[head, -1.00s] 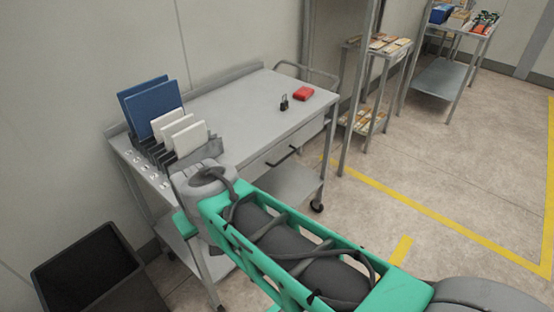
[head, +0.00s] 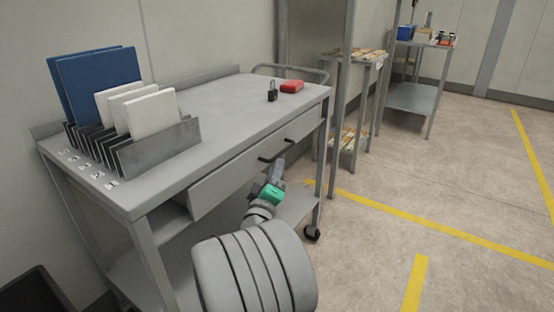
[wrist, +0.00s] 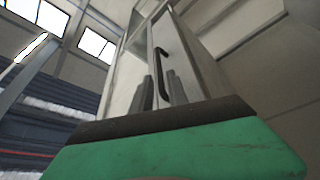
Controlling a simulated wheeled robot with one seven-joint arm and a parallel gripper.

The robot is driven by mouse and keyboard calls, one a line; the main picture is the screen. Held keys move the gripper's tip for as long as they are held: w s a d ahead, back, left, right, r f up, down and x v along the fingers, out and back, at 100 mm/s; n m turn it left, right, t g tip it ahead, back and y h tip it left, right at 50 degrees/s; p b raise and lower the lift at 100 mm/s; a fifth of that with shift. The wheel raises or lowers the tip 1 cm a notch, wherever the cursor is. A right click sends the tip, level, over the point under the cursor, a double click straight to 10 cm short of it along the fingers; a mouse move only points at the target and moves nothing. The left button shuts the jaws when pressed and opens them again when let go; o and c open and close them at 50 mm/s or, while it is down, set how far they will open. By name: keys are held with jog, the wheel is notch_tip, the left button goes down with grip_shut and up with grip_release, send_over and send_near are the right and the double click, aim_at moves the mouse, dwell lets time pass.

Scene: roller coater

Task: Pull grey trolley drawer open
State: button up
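The grey trolley (head: 215,110) stands against the wall in the head view. Its drawer front (head: 225,178) lies under the tabletop and looks closed. A black bar handle (head: 277,150) is on the drawer front; it also shows in the wrist view (wrist: 162,62). My gripper (head: 279,168) is just below and in front of the handle, partly hidden behind my arm. In the wrist view my two dark fingers (wrist: 160,82) stand apart, with the handle's lower end between them in the picture. Whether they touch the handle I cannot tell.
On the trolley top are a rack (head: 160,146) with blue and white panels, a black padlock (head: 272,92) and a red case (head: 291,86). A steel post (head: 343,110) and shelving (head: 352,145) stand to the right. Open floor (head: 400,205) lies at right.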

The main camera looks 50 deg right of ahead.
aim_at(282, 152)
jog(key=x, duration=0.7)
jog(key=shift+w+d+r, duration=0.1)
jog(key=shift+d+r, duration=0.05)
jog(key=shift+d, duration=0.15)
grip_shut()
dwell(1.0)
